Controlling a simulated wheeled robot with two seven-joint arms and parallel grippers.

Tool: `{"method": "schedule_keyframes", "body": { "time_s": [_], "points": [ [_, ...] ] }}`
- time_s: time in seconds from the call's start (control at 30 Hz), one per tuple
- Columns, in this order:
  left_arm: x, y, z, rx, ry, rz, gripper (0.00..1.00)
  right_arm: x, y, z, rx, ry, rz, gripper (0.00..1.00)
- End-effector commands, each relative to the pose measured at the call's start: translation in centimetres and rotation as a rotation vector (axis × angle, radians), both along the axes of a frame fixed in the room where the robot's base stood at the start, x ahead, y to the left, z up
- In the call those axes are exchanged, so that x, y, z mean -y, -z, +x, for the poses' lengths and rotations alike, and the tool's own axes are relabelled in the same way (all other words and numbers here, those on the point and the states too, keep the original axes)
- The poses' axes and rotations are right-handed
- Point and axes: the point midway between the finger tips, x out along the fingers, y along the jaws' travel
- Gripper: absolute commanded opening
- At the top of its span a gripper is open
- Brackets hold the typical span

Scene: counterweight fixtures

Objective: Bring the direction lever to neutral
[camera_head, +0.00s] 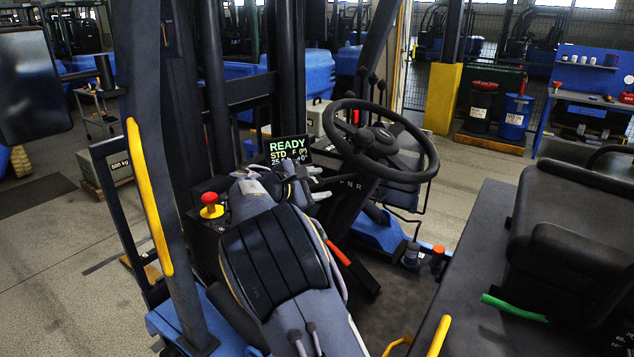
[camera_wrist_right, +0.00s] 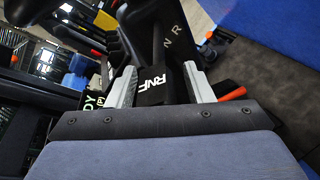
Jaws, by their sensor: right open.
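My right gripper (camera_head: 318,183) is left of the steering column, just below the dash display (camera_head: 288,150). The column (camera_head: 350,184) carries F N R markings. The display reads READY, with STD and what looks like F (P) below, partly covered by my gripper. My left gripper is not in view.
The steering wheel (camera_head: 382,140) stands right of and above my right gripper. A red mushroom button (camera_head: 210,199) on a yellow base is to the left. A red-orange handle (camera_head: 338,254) is below the column. The black seat (camera_head: 575,225) is at the right.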

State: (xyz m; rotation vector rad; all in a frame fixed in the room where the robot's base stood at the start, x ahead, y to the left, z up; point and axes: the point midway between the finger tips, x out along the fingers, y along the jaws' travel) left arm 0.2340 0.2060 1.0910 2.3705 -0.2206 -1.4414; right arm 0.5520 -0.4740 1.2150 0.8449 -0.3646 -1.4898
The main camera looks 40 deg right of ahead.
Motion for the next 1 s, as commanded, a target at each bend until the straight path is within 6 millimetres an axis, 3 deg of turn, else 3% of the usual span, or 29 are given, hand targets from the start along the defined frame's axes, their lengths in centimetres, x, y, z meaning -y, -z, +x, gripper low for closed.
{"method": "schedule_keyframes", "body": {
  "time_s": [0.2,0.53,0.77,1.0],
  "points": [
    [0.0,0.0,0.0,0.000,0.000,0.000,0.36,0.0,0.0,0.0,0.000,0.000,0.000,0.44],
    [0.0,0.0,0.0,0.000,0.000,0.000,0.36,0.0,0.0,0.0,0.000,0.000,0.000,0.01],
    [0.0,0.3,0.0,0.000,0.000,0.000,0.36,0.0,0.1,-0.1,0.001,-0.004,-0.001,0.00],
    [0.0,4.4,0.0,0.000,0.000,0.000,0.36,-0.1,1.3,-1.4,0.019,-0.105,-0.041,0.00]
  ]
}}
